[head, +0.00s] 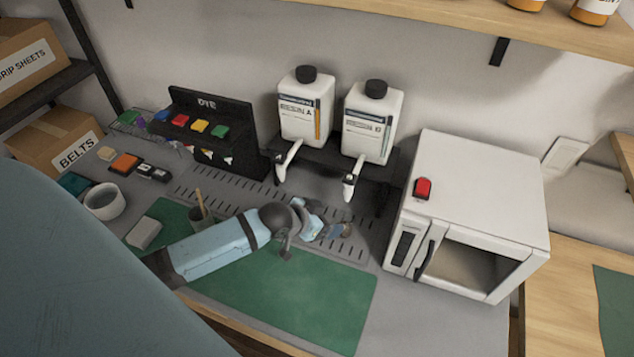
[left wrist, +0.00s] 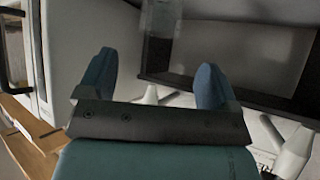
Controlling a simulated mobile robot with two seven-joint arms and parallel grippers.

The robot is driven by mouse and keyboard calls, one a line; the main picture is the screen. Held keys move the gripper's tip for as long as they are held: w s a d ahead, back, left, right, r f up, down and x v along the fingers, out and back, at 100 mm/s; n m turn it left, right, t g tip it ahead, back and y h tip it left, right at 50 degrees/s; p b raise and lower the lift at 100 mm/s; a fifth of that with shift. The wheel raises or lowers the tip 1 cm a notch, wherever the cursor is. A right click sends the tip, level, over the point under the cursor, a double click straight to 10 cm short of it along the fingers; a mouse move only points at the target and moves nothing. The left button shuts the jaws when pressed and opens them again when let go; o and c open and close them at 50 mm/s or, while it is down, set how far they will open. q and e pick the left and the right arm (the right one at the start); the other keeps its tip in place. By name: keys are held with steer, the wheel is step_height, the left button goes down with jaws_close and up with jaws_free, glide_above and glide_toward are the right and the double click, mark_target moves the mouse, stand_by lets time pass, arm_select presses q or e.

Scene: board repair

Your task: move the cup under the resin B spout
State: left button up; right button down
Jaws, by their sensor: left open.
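A small clear cup (head: 341,230) with a brownish tint stands on the slotted grey strip, just beyond my left gripper's fingertips. A translucent shape that looks like this cup (left wrist: 160,42) shows in the left wrist view, ahead of the fingers. My left gripper (head: 316,217) is open, its two blue fingers (left wrist: 156,76) apart with nothing clamped. The resin B bottle (head: 372,122) sits on a dark stand, and its white spout (head: 350,187) hangs behind the cup. I cannot tell whether the cup is directly beneath it. My right gripper is not in view.
The resin A bottle (head: 305,108) and its spout stand left of B. A white oven (head: 475,205) is close on the right. A container with a stick (head: 200,217) stands behind my left arm. The green mat (head: 300,305) is clear in front.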

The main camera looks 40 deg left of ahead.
arm_select(q)
steer(key=shift+n, duration=0.3)
steer(key=s+d+f, duration=0.1)
steer(key=s+d, duration=0.1)
steer(key=s, duration=0.1)
steer(key=s+d+f, duration=0.1)
steer(key=s, duration=0.3)
steer(key=s+d+f, duration=0.1)
steer(key=s+d, duration=0.1)
steer(key=s, duration=0.1)
steer(key=shift+s+d+f, duration=0.2)
steer(key=shift+s+d, duration=0.05)
steer(key=shift+d, duration=0.05)
steer(key=shift+t, duration=0.5)
steer(key=s+d, duration=0.1)
steer(key=s, duration=0.1)
steer(key=s+d+f, duration=0.1)
steer(key=s+d, duration=0.1)
steer(key=s+d+f, duration=0.1)
steer(key=s+d, duration=0.1)
steer(key=s, duration=0.1)
steer(key=shift+w+a, duration=0.1)
steer(key=shift+a, duration=0.05)
steer(key=r+p, duration=0.2)
steer(key=p, duration=0.1)
steer(key=r+p, duration=0.3)
steer(key=shift+a+r, duration=0.2)
steer(key=shift+r, duration=0.15)
